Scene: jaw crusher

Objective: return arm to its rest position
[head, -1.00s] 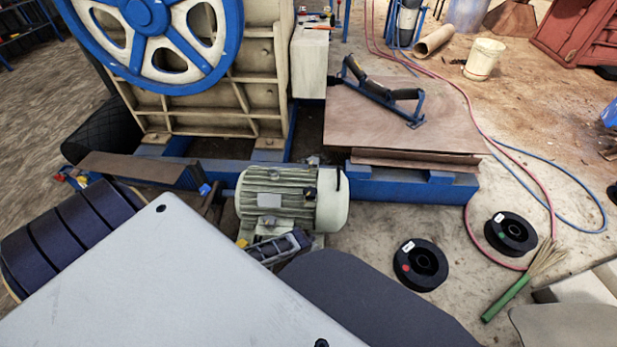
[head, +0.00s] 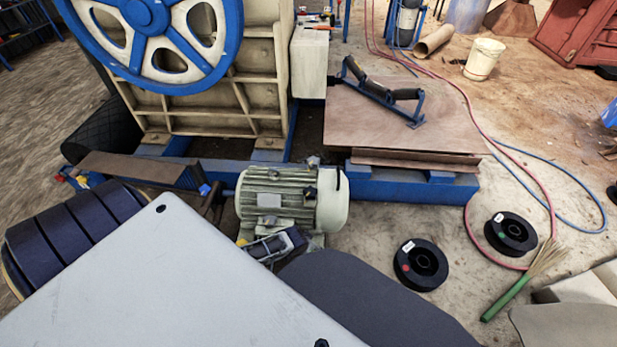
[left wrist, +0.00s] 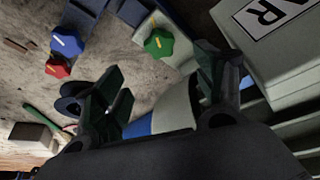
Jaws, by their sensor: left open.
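My left gripper (left wrist: 158,85) is open in the left wrist view, with dark fingers spread wide at left and right. Nothing is held between them; a pale rounded surface with a blue band shows behind the gap. In the head view a grey and dark part that appears to be my left gripper (head: 272,246) sits low in front of the ribbed electric motor (head: 280,195). I cannot tell whether it touches the motor. Most of the left arm is hidden or out of the picture. My right gripper is not in view.
The crusher's blue flywheel (head: 150,40) stands at the back left. A brown board (head: 400,125) carries a roller frame (head: 385,95). Black discs (head: 420,265) and a green-handled brush (head: 510,295) lie on the floor at right. Green (left wrist: 158,42), blue (left wrist: 67,42) and red (left wrist: 58,66) knobs show in the wrist view.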

